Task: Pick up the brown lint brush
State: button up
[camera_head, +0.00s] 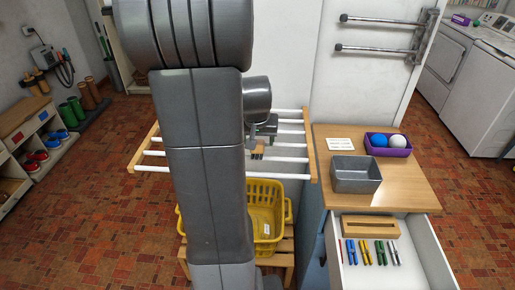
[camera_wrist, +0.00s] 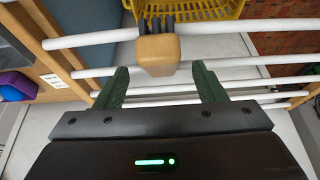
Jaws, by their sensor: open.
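A light brown wooden piece with dark prongs or bristles behind it, which looks like the brown lint brush (camera_wrist: 158,52), is at the white rods of the drying rack (camera_wrist: 220,27) in the wrist view. In the head view a small brown piece (camera_head: 258,152) shows there, just below my gripper (camera_head: 262,135). My gripper (camera_wrist: 160,68) is open and empty. Its two green fingers stand apart, one to each side of the brush's near end. I cannot tell whether either finger touches it. In the head view my arm hides much of the rack.
A yellow basket (camera_head: 267,238) stands below the rack. To the right, a wooden counter (camera_head: 405,172) holds a grey metal bin (camera_head: 355,174) and a purple tray (camera_head: 388,151) with two balls. Its open drawer (camera_head: 429,255) holds coloured pegs and a wooden block (camera_head: 370,226).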

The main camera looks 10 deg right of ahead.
aim_at(258, 142)
jog(key=shift+p+x, duration=0.5)
jog(key=shift+x, duration=2.05)
jog(key=shift+w, duration=0.1)
jog(key=shift+r, duration=0.1)
jog(key=c, duration=1.1)
